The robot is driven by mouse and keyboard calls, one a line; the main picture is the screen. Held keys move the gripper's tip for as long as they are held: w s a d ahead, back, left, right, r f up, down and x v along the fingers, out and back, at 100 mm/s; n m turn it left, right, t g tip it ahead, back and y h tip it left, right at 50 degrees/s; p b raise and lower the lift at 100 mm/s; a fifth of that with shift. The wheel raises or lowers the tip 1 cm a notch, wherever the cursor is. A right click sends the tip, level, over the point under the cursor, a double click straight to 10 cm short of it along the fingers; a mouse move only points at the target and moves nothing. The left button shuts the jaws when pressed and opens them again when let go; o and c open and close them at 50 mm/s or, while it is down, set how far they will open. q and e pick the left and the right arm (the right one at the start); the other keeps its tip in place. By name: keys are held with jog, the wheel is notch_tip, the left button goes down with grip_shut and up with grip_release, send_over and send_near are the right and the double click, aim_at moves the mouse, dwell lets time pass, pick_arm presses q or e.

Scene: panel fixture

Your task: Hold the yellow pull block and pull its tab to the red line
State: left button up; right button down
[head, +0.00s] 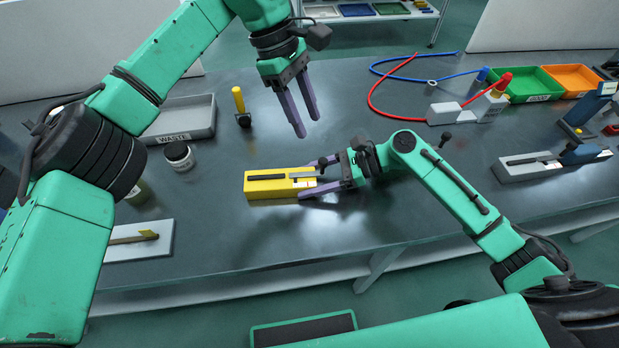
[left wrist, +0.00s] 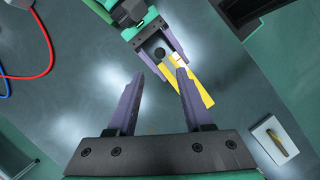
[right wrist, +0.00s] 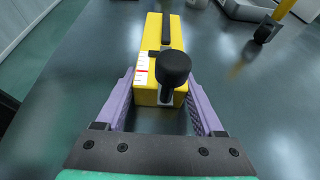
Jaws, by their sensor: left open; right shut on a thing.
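The yellow pull block (head: 265,187) lies on the dark table, its long side running left to right in the head view. It also shows in the left wrist view (left wrist: 200,88) and the right wrist view (right wrist: 152,28). My right gripper (head: 308,180) is shut on its right end, one finger along each side. The tab's black knob (right wrist: 173,68) stands upright at this near end, between my right fingers. A white scale with the red line (right wrist: 141,71) lies beside the slot, left of the knob. My left gripper (head: 306,127) is open and empty, above and behind the block.
A grey waste tray (head: 182,120), a small jar (head: 179,155) and a yellow-handled tool (head: 239,100) stand behind and left. A white plate (head: 140,240) lies front left. Red and blue cables (head: 385,107), bins (head: 530,83) and a grey fixture (head: 530,167) are to the right.

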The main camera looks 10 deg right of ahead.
pick_arm(q)
jog(key=shift+o, duration=0.3)
jog(key=shift+d+r, duration=0.1)
jog(key=shift+d, duration=0.1)
jog(key=s+d+r+n+h, duration=0.1)
jog(key=d+r+n+h, duration=0.2)
jog(key=d+r+h, duration=0.5)
jog(key=s+d+r+n+h, duration=0.1)
jog(key=d+r+n+h, duration=0.35)
jog(key=r, duration=0.65)
jog(key=w+r+n+t+h, duration=0.45)
jog(key=r+n+h, duration=0.2)
jog(key=r, duration=0.35)
jog(key=w+a+r+n+t+y, duration=0.25)
jog(key=w+a+n+t, duration=0.4)
jog(key=n+t, duration=0.6)
jog(key=n+g+y, duration=1.3)
jog(key=n+y, duration=0.3)
jog(key=n, duration=0.6)
send_near(322, 161)
jog(key=shift+h, duration=0.35)
jog(key=x, duration=1)
jog(key=shift+a+f, duration=0.25)
jog(key=shift+f, duration=0.15)
grip_shut()
